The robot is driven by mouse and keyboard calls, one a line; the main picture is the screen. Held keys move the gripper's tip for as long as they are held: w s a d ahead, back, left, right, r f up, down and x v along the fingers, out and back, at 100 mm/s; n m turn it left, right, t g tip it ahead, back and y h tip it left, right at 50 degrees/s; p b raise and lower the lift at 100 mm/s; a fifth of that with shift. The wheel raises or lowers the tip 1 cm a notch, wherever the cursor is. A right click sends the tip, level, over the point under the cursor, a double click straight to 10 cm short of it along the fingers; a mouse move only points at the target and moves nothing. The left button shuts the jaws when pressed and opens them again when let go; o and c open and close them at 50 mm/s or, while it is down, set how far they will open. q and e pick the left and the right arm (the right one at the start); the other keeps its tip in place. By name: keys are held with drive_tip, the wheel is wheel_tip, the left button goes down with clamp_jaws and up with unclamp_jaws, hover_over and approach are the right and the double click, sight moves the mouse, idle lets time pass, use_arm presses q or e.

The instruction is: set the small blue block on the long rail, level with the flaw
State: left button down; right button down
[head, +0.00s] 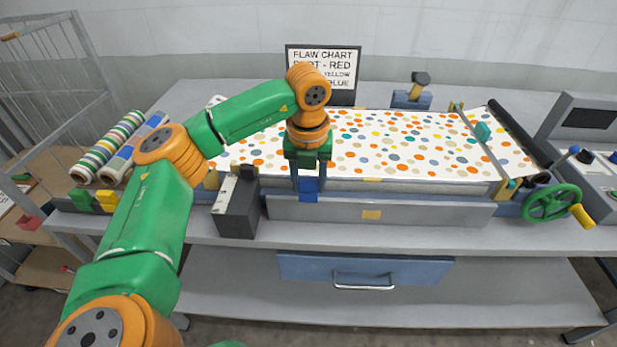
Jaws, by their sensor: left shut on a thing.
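My left gripper (308,176) points down at the front edge of the press and is shut on the small blue block (308,190). The block shows in front of the long grey rail (430,209), near its left end; I cannot tell whether it touches the rail. The spotted sheet (400,145) lies behind the rail, covered with orange, green, blue and tan dots. I cannot pick out the flaw among them, and my left arm hides part of the sheet. My right gripper is not in view.
A flaw chart (343,54) stands behind, partly hidden by my arm. A dark grey box (237,207) stands left of the block. Green (80,198) and yellow (105,199) blocks lie farther left. A green handwheel (549,203) is at the right.

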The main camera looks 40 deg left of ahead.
use_arm(q)
drive_tip(key=shift+f, duration=0.55)
drive_tip(key=shift+a, duration=0.15)
drive_tip(key=shift+f, duration=0.1)
drive_tip(key=shift+f+b, duration=0.45)
drive_tip(key=shift+b, duration=0.1)
drive_tip(key=shift+c, duration=1.3)
unclamp_jaws()
drive_tip(key=shift+r, duration=0.1)
